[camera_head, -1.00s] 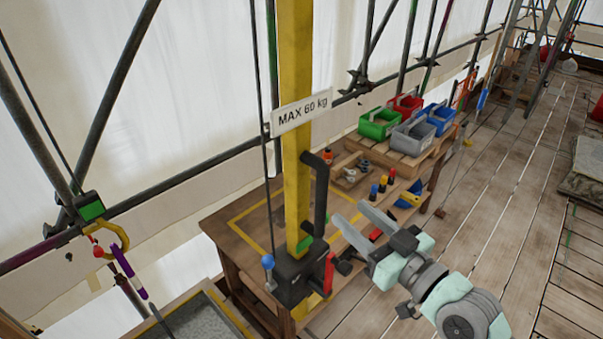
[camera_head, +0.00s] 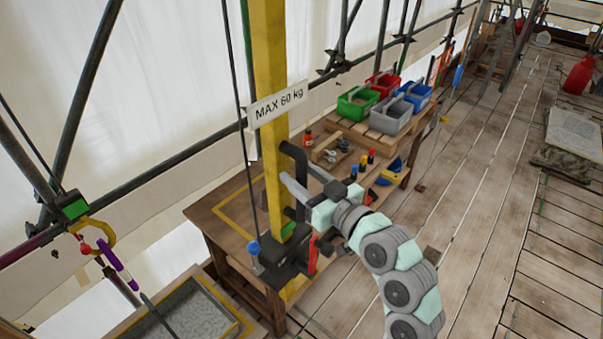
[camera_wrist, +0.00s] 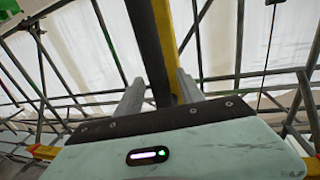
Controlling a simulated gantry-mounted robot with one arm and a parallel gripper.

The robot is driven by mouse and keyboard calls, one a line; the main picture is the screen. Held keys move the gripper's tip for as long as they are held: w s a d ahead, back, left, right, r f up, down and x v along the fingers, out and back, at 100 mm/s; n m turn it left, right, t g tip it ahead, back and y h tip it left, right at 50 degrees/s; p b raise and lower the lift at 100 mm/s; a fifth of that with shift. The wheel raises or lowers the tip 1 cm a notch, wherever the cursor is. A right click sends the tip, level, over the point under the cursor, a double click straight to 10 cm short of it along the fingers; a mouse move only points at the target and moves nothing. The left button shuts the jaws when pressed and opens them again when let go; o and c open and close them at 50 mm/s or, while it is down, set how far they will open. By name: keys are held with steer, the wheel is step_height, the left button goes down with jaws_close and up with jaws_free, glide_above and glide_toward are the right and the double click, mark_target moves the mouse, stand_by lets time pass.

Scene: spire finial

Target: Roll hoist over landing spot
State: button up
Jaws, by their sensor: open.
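The hoist's yellow mast (camera_head: 268,110) stands upright with a "MAX 60 kg" sign (camera_head: 278,105). A black handle (camera_head: 300,160) juts from its right side above a dark base unit (camera_head: 275,252) with a red lever and a blue-knobbed lever. My gripper (camera_head: 298,177) is open at the handle. In the wrist view the handle (camera_wrist: 148,45) appears between the open fingers (camera_wrist: 160,92), the mast (camera_wrist: 168,45) behind it; contact cannot be told. A yellow outline (camera_head: 232,212) marks the bench.
A grey yellow-edged tray (camera_head: 190,312) lies at lower left. The wooden bench (camera_head: 205,218) carries small bottles and red, green, blue and grey bins (camera_head: 390,112). Scaffold poles stand behind. The plank floor (camera_head: 470,220) at right is largely clear.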

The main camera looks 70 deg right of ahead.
steer(key=shift+c, duration=0.2)
jaws_close()
stand_by(1.2)
